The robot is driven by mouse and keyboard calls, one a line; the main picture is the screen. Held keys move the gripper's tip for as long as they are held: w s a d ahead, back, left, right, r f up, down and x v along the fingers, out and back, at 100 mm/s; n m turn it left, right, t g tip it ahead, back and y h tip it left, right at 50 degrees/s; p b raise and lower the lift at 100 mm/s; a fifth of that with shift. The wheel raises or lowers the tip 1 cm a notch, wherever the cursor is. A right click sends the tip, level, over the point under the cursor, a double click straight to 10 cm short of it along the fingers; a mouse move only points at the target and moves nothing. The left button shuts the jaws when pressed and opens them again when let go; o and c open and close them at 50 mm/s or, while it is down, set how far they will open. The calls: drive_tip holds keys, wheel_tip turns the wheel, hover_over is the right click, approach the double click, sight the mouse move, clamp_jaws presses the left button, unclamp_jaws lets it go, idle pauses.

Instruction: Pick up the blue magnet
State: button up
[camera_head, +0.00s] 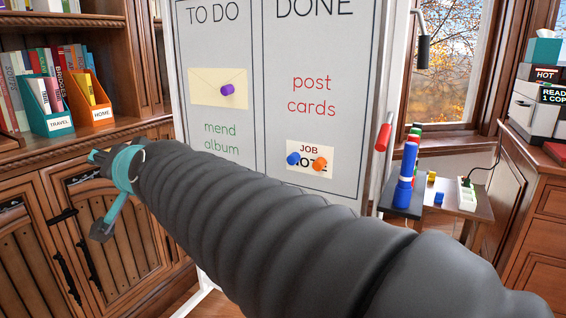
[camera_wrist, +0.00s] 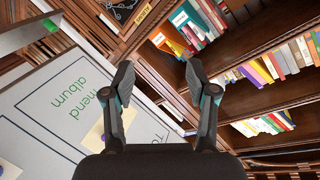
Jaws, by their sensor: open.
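The blue magnet (camera_head: 293,158) is a small round knob on the white board (camera_head: 240,40), in the DONE column. It sits on the left part of a cream JOB NOTE card (camera_head: 318,150), and an orange magnet sits right of it. My gripper (camera_head: 98,192) is at the far left of the head view, well left of the magnet, in front of the wooden cabinet. Its fingers are spread with nothing between them. In the wrist view my gripper (camera_wrist: 160,78) is open and points toward bookshelves. A bluish spot at the lower left edge there is too cut off to identify.
A purple magnet (camera_head: 227,89) holds an envelope (camera_head: 205,88) in the TO DO column. A side table (camera_head: 466,208) right of the board bears several blocks and a power strip (camera_head: 467,192). Bookshelves stand left. My arm crosses in front of the board's lower part.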

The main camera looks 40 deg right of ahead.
sight(293, 159)
drive_tip(key=w+d+r+m+t+h+b, duration=0.1)
drive_tip(key=w+d+r+m+h, duration=0.2)
drive_tip(key=d+r+m+h, duration=0.5)
drive_tip(key=w+d+r+m+h+b, duration=0.1)
drive_tip(key=w+d+r+m+h, duration=0.35)
drive_tip(key=d+r+m, duration=0.4)
drive_tip(key=s+d+f+m+g+h, duration=0.25)
drive_tip(key=d+m+g+h, duration=0.35)
drive_tip(key=d+m+g, duration=0.45)
drive_tip(key=s+d+f+m+g+y+b, duration=0.1)
drive_tip(key=s+f+m+g+y, duration=0.2)
drive_tip(key=f+m+g, duration=0.3)
drive_tip(key=s+f+m+g+y+b, duration=0.1)
drive_tip(key=s+f+m+g+y, duration=0.2)
drive_tip(key=f+m, duration=0.45)
drive_tip(key=shift+n+y, duration=0.25)
drive_tip(key=shift+y, duration=0.3)
drive_tip(key=b+x, duration=0.1)
drive_tip(key=x, duration=0.3)
drive_tip(key=b+x, duration=0.1)
drive_tip(key=x, duration=0.4)
drive_tip(key=b+x, duration=0.1)
drive_tip(key=x, duration=0.3)
drive_tip(key=shift+w+d+f, duration=0.25)
drive_tip(key=shift+f, duration=0.05)
drive_tip(key=c, duration=1)
